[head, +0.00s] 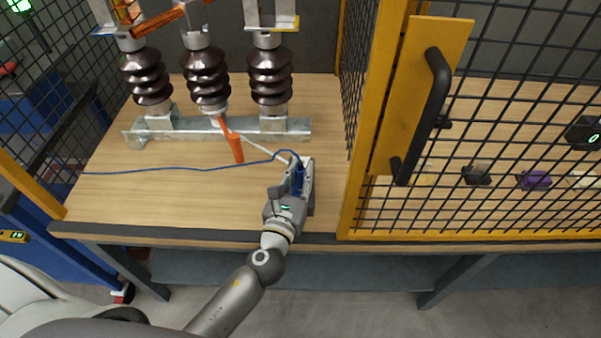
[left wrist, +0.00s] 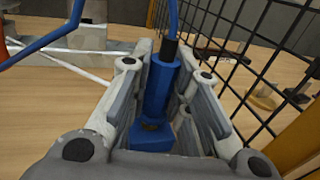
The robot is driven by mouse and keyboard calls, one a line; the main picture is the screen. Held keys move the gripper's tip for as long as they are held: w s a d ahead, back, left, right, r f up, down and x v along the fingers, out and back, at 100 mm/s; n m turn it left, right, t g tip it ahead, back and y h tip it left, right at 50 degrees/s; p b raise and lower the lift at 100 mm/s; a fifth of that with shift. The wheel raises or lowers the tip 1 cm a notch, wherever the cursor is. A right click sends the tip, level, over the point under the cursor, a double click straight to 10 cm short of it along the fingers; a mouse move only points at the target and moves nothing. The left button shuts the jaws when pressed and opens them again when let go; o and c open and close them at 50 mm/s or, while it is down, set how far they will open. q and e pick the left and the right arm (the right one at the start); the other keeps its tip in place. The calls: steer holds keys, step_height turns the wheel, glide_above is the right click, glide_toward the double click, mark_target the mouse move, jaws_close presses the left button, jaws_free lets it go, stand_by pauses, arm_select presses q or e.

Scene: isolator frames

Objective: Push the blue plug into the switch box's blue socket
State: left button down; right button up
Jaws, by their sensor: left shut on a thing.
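The blue plug (left wrist: 160,85) is a slim blue cylinder with a wider blue foot and a black collar where the blue cable (left wrist: 172,18) enters. My left gripper (head: 303,172) is shut on it, with a finger on each side in the left wrist view (left wrist: 165,75). In the head view the gripper is over the front of the wooden table, just left of the yellow frame. The plug is mostly hidden by the fingers there. I cannot make out the switch box or its blue socket in either view. My right gripper is not in view.
A wooden table (head: 150,205) carries brown insulators (head: 208,80) on a metal rail (head: 290,128). An orange handle (head: 237,150) is in front of the rail. A yellow-framed mesh door (head: 415,95) with a black handle (head: 430,115) stands right of the gripper. The table's left front is mostly clear.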

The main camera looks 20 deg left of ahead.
arm_select(q)
steer(key=shift+f+b, duration=0.35)
steer(key=shift+f, duration=0.15)
steer(key=c, duration=1.3)
jaws_free()
steer(key=shift+r, duration=0.1)
steer(key=shift+s, duration=0.15)
steer(key=s, duration=1.1)
steer(key=shift+s+d, duration=0.1)
steer(key=shift+s, duration=0.3)
